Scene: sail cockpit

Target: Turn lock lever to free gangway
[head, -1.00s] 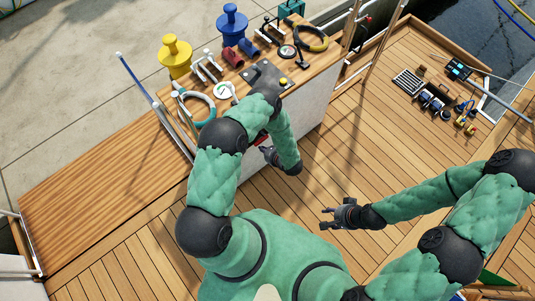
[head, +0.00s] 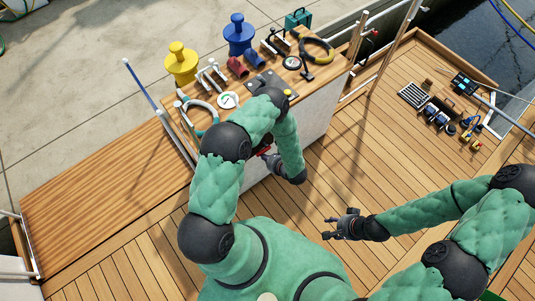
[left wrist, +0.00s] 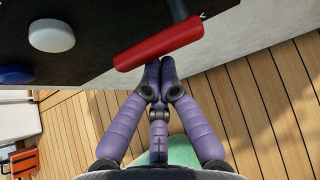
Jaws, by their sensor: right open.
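The lever with a red grip (left wrist: 158,45) on a dark stem stands out from a black panel (left wrist: 100,50) in the left wrist view. In the head view a bit of its red (head: 264,147) shows beside the box, mostly hidden by my left arm. My left gripper (left wrist: 160,68) has its fingertips together, right at the lower edge of the red grip. Nothing shows between them; whether they touch the grip I cannot tell. In the head view my left gripper (head: 270,157) is partly hidden. My right gripper (head: 333,226) is open and empty above the deck.
A white knob (left wrist: 51,35) and a blue knob (left wrist: 15,74) sit on the panel left of the lever. The wooden-topped box (head: 318,82) carries yellow and blue bollards (head: 239,35) and other fittings. Gear such as a grate (head: 412,95) lies on the deck at right. The middle deck is clear.

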